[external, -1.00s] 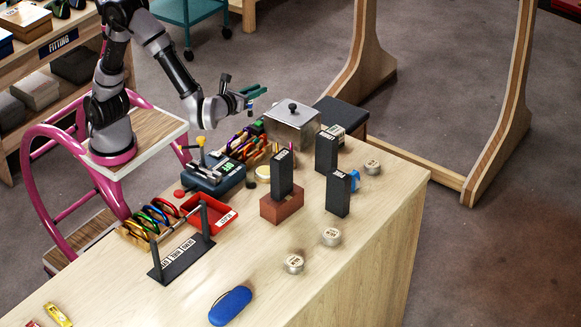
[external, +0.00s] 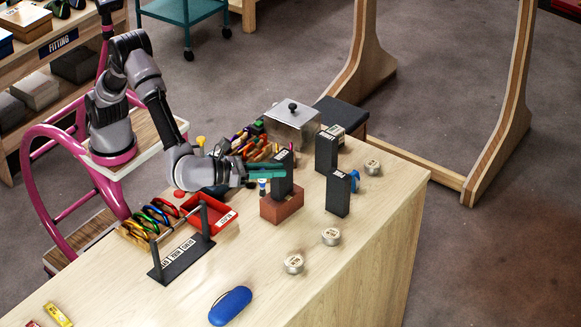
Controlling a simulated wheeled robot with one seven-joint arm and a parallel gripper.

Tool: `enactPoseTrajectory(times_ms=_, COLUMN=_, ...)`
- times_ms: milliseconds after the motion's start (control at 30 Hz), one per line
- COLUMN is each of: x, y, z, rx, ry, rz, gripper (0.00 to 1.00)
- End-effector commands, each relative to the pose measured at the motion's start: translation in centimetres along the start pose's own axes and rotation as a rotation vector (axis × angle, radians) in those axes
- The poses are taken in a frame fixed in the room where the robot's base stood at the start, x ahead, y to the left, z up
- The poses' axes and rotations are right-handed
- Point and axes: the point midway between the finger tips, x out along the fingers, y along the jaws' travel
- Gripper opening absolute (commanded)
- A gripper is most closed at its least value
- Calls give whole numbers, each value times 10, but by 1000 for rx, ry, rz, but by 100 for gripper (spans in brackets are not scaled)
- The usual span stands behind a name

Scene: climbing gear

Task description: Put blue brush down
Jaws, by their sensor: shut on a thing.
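My gripper (external: 283,172) has teal fingers and reaches right over the table, just in front of the upright black labelled block on the red-brown brick. It is shut on a small, partly hidden thing, which I take to be the blue brush (external: 263,187). Only a short blue and pale piece of it shows below the fingers, close above the tabletop. I cannot tell whether it touches the table.
The black block (external: 284,180) stands on a brick (external: 281,208) beside my fingers. A red tray (external: 222,217) and a black stand (external: 182,256) are nearer. Two more black blocks and several round tins stand right. A blue case (external: 230,306) lies in front, with bare wood around it.

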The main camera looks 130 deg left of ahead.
Motion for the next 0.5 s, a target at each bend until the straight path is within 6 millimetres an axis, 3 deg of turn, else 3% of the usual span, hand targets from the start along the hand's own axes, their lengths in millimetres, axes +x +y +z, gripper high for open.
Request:
enactPoseTrajectory(times_ms=100, x=-12, y=-27, z=-2, rx=6, ry=-1, rz=-46, gripper=0)
enactPoseTrajectory(times_ms=267, x=-25, y=-54, z=-5, rx=13, ry=-3, rz=-97, gripper=0)
enactPoseTrajectory(times_ms=500, x=-18, y=-55, z=-54, rx=21, ry=-2, rz=-98, gripper=0)
